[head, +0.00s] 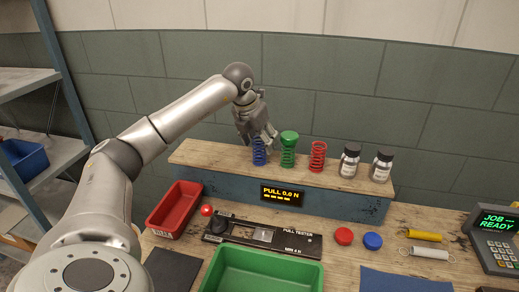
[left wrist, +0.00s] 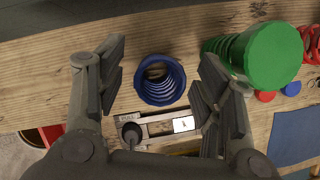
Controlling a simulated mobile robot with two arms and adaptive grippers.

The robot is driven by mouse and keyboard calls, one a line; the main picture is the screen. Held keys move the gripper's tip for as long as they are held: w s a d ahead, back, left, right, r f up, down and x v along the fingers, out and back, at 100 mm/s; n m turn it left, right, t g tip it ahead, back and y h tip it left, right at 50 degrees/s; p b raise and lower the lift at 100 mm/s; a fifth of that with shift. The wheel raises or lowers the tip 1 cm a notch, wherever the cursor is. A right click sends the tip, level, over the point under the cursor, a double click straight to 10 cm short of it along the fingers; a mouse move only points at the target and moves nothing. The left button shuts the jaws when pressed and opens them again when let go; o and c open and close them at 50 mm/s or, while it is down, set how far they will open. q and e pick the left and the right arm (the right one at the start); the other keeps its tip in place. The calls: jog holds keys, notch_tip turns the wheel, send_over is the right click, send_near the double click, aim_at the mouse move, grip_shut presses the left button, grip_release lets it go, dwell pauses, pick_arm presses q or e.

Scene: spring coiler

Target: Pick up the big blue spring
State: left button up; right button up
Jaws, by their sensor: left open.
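The big blue spring (head: 259,151) stands upright on the wooden shelf, at the left of a row of springs. In the left wrist view the blue spring (left wrist: 160,80) is seen from above, between the two fingers and apart from both. My left gripper (head: 262,138) is open and empty, over and around the top of the blue spring. In the left wrist view the open left gripper (left wrist: 160,82) has one finger on each side of it. My right gripper is not in view.
A green spring with a green cap (head: 288,148) stands close to the right of the blue one, near my finger. A red spring (head: 318,156) and two jars (head: 349,160) stand further right. A red bin (head: 175,209), pull tester (head: 262,236) and green bin (head: 262,272) are below.

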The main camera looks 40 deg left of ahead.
pick_arm(q)
jog(key=c, duration=1.2)
jog(key=shift+r, duration=0.1)
